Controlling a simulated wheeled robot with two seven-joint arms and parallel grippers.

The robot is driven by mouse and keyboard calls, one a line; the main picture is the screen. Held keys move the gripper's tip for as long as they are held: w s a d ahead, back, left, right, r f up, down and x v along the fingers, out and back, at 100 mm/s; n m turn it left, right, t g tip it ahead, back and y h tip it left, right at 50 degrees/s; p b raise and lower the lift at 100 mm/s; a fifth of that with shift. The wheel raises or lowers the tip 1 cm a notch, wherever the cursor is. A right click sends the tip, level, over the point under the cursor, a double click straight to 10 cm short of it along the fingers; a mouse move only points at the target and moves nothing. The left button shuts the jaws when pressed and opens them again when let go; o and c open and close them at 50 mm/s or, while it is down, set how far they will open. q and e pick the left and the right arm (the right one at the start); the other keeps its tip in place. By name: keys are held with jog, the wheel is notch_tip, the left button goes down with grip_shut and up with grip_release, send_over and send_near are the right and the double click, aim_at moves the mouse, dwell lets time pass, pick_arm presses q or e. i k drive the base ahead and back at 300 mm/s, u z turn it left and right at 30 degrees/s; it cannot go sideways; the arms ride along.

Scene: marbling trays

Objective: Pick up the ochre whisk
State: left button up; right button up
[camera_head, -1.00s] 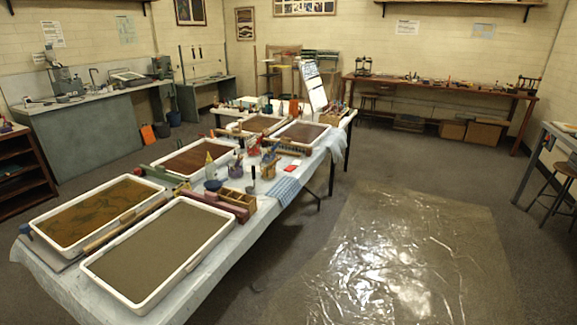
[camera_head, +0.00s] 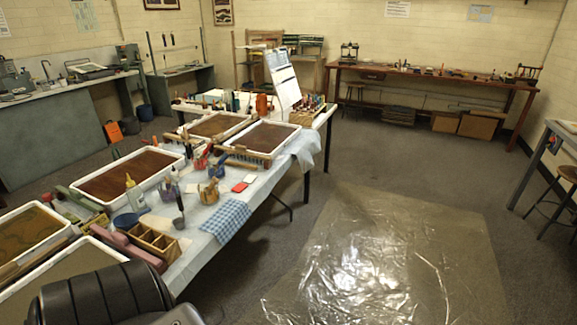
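I cannot make out the ochre whisk for certain. Small tools stand in jars (camera_head: 200,160) near the middle of the long table, too small to tell apart. An ochre-brown pot-like thing (camera_head: 209,193) stands near the table's right edge, close to a dark-handled tool (camera_head: 180,208) standing upright. A yellowish bottle (camera_head: 134,195) stands to their left. A black part of my own arm shows at the bottom left and covers part of the near tray. Neither gripper is in view.
White-rimmed trays (camera_head: 183,161) line the covered table. A wooden divided box (camera_head: 154,241), a blue bowl (camera_head: 127,222) and a blue checked cloth (camera_head: 228,219) lie along its near right side. Shiny plastic sheeting (camera_head: 380,260) covers the open floor to the right.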

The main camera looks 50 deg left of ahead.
aim_at(215, 182)
jog(key=z, duration=0.1)
jog(key=i, duration=1.6)
jog(key=u, duration=1.05)
jog(key=i, duration=0.95)
jog(key=u, duration=1.05)
